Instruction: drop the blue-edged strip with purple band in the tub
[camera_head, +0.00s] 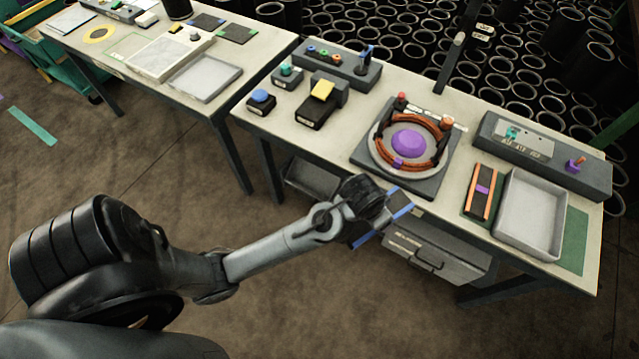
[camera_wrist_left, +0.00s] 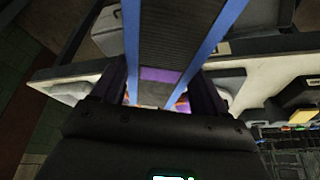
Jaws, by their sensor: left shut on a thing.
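The blue-edged strip (camera_head: 399,204) is held by my left gripper (camera_head: 376,205) off the front edge of the right table. In the left wrist view the dark strip with blue edges (camera_wrist_left: 181,30) runs between the two fingers, and its purple band (camera_wrist_left: 160,75) shows close to the gripper. My left gripper is shut on this strip. A grey, empty tub (camera_head: 529,212) stands at the right end of the table, well to the right of the gripper. My right gripper is not in view.
An orange-edged strip with a purple band (camera_head: 482,191) lies left of the tub. A round fixture with an orange ring (camera_head: 408,142) stands mid-table. A grey control box (camera_head: 545,152) is behind the tub. A drawer unit (camera_head: 436,252) hangs under the table. A second table (camera_head: 120,55) stands left.

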